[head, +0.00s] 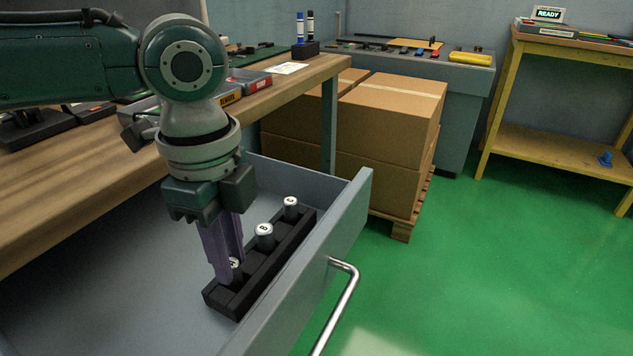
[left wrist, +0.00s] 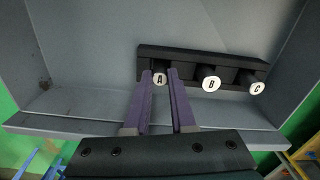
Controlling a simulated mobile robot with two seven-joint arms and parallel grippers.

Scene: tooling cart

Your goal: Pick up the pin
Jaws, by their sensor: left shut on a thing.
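My left gripper (head: 229,272) reaches down into the open drawer, its purple fingers shut on the pin marked A (head: 235,262) at the near end of the black rack (head: 255,271). In the left wrist view the fingers (left wrist: 160,75) stand on either side of pin A's white top (left wrist: 159,79). Pin A still sits in its place in the rack. Pin B (head: 264,231) stands in the middle and pin C (head: 290,203) at the far end. They also show in the left wrist view, pin B (left wrist: 211,84) and pin C (left wrist: 257,88). My right gripper is not in view.
The grey drawer (head: 352,205) has a raised front wall and a metal handle (head: 345,290). The wooden bench (head: 85,200) lies to the left. Cardboard boxes (head: 395,118) stand on a pallet behind the drawer. Green floor is clear to the right.

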